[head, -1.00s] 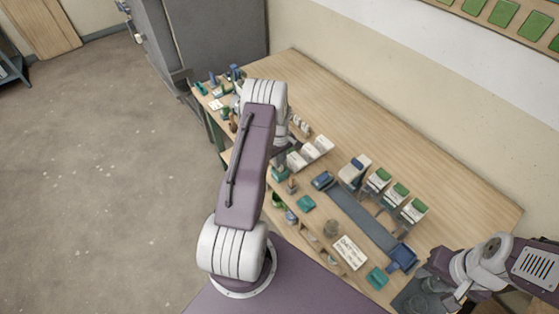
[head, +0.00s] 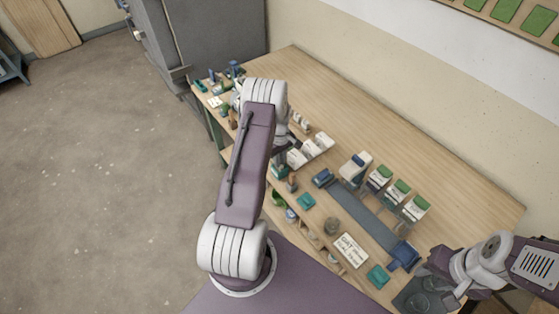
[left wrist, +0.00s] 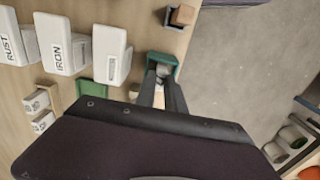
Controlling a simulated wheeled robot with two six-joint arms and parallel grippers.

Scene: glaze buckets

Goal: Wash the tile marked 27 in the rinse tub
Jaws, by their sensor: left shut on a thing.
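My left gripper (left wrist: 160,95) is shut on a small pale piece (left wrist: 163,71), mostly hidden by the fingers. The piece is at the mouth of a small green tub (left wrist: 176,57), and I cannot tell how deep it sits. No number on it can be read. In the head view the left gripper (head: 284,142) is at the table's front edge, partly hidden by its own arm. Two small white marked blocks (left wrist: 36,101) stand by a wooden holder in the left wrist view; their marks are too small to read. My right gripper (head: 428,291) is at the lower right, its jaws unclear.
White buckets marked IRON (left wrist: 58,43) and RUST (left wrist: 13,38) stand left of the tub, with a third white one (left wrist: 110,53). A green pad (left wrist: 99,96) lies below them. A lettered card (head: 350,250) and a blue runner (head: 365,215) lie further right. The table's back is clear.

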